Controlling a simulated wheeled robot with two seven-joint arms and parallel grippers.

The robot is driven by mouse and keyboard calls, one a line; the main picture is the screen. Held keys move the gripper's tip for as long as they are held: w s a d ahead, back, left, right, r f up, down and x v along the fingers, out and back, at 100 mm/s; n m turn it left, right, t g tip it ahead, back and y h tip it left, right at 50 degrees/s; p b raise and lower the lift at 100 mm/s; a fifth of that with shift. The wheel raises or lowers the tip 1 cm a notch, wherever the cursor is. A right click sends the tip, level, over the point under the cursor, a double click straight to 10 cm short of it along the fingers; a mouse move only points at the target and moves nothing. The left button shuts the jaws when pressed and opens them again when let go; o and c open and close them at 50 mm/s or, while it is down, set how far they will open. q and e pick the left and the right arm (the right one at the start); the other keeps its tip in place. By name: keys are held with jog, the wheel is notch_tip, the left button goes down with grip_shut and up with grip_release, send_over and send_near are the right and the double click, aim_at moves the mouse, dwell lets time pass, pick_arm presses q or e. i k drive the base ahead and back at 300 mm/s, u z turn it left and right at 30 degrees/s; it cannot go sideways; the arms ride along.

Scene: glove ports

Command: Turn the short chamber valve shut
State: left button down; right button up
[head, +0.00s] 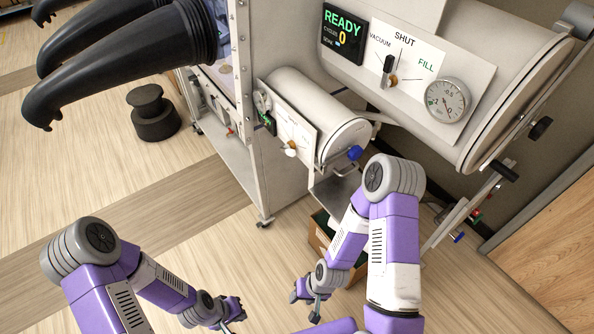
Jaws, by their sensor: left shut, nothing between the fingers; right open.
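The short chamber (325,108) is the small white cylinder on the side of the glovebox. Its white valve panel (284,124) faces front-left and is seen at a slant. The short chamber valve (291,149) is a small pale handle with an orange part at the panel's lower edge; which mark it points to is too small to tell. My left gripper (236,316) is shut and empty, low at the bottom of the head view, well below the valve. My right gripper (306,303) is open and empty, also low, below the chamber. Neither gripper touches the valve.
The large chamber (510,60) has a VACUUM/SHUT/FILL panel, its own black valve handle (387,68) and a gauge (446,99). A blue knob (355,153) sits at the short chamber's end. A box (322,236) stands below. Black gloves (130,60) jut out upper left, near a black stool (152,112).

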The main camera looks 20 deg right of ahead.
aim_at(286, 150)
jog(key=z, duration=0.2)
jog(key=k, duration=0.15)
jog(key=u, duration=1.15)
jog(key=i, duration=0.85)
jog(key=z, duration=1.55)
